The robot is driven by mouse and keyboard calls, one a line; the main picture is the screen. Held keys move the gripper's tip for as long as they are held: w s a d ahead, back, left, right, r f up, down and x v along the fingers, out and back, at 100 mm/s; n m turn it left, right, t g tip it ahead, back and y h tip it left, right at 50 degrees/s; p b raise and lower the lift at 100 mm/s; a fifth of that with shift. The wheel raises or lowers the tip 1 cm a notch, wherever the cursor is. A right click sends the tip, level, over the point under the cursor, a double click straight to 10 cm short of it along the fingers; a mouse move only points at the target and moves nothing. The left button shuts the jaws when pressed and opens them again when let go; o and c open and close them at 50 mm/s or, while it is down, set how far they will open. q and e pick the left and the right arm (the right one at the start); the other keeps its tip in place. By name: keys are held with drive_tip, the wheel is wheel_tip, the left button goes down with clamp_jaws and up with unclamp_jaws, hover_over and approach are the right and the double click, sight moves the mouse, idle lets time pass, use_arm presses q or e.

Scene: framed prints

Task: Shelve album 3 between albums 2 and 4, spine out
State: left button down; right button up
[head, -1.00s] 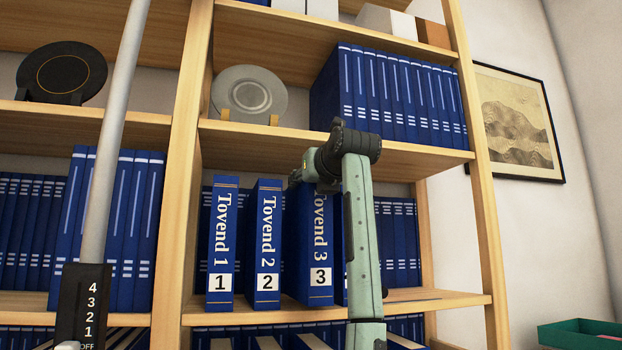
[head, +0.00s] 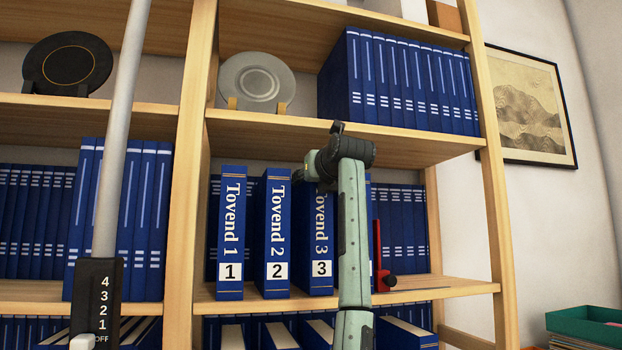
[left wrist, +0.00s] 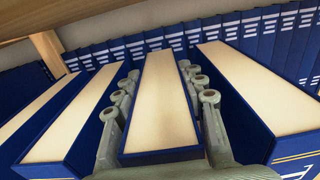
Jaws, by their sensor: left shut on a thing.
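Album 3 (head: 321,240) is a blue album with "Tovend 3" and a 3 on its spine. It stands upright on the shelf, spine facing out, right of album 2 (head: 275,240) and album 1 (head: 231,240). My left gripper (head: 316,172) reaches it from above and is shut on it; the left wrist view shows the fingers (left wrist: 158,92) on both sides of album 3 (left wrist: 163,95). Album 4 (left wrist: 255,95) stands to its right in the wrist view; in the head view my arm mostly hides it. My right gripper is not in view.
A red bookend (head: 379,255) with a dark knob stands right of my arm. A row of blue volumes (left wrist: 240,28) stands behind the albums. The shelf board above (head: 340,140) is close over my gripper. Bare shelf (head: 440,287) lies to the right.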

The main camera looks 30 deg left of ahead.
use_arm(q)
drive_tip(key=shift+s, duration=0.1)
idle(0.3)
drive_tip(key=c, duration=1)
unclamp_jaws()
drive_tip(key=shift+o, duration=0.9)
drive_tip(key=v, duration=1.2)
drive_tip(key=shift+d+f, duration=0.1)
drive_tip(key=shift+f, duration=0.05)
